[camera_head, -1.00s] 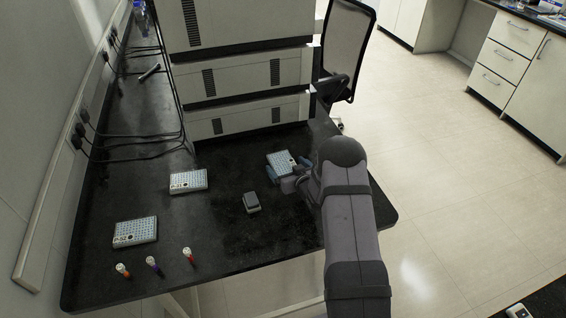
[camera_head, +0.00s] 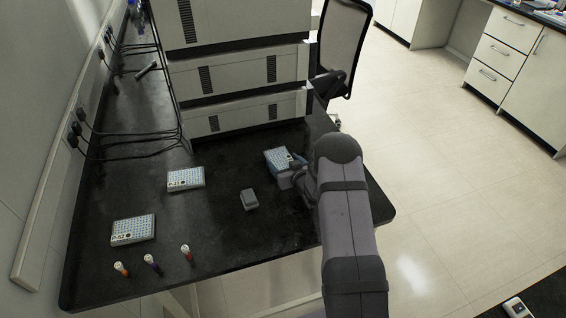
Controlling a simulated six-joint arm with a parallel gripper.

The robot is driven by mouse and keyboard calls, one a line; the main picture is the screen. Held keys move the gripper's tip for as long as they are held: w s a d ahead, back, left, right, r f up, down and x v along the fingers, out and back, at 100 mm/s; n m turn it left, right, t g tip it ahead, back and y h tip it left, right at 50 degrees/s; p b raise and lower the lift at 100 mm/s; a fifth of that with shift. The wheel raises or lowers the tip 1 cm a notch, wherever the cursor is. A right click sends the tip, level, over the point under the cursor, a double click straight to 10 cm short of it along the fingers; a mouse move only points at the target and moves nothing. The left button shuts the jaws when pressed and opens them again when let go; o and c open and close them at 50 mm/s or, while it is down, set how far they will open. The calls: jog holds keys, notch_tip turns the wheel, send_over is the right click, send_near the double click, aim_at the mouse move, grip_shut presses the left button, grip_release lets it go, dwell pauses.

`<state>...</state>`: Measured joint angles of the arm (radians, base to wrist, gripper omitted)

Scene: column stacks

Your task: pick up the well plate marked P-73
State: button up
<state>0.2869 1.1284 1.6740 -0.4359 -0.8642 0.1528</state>
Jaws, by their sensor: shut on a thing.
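A white and blue well plate (camera_head: 275,158) lies at the right of the black bench, in front of the stacked instruments. My gripper (camera_head: 289,170) is shut on its near right edge. The gripper covers that part of the plate, and I cannot read its mark. A second well plate (camera_head: 186,179) lies left of it; its mark is small, possibly P-31. A third well plate (camera_head: 133,230), which seems marked P-52, lies at the front left.
A small grey block (camera_head: 249,199) sits left of my gripper. Several capped tubes, including one by the front edge (camera_head: 187,252), stand at the front left. Stacked instruments (camera_head: 247,118) rise behind the held plate. Cables run along the left wall. The front right of the bench is clear.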

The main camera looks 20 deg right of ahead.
aim_at(284, 164)
notch_tip(284, 164, up, 10)
jog(key=b, duration=0.1)
dwell(0.5)
jog(key=shift+f, duration=0.1)
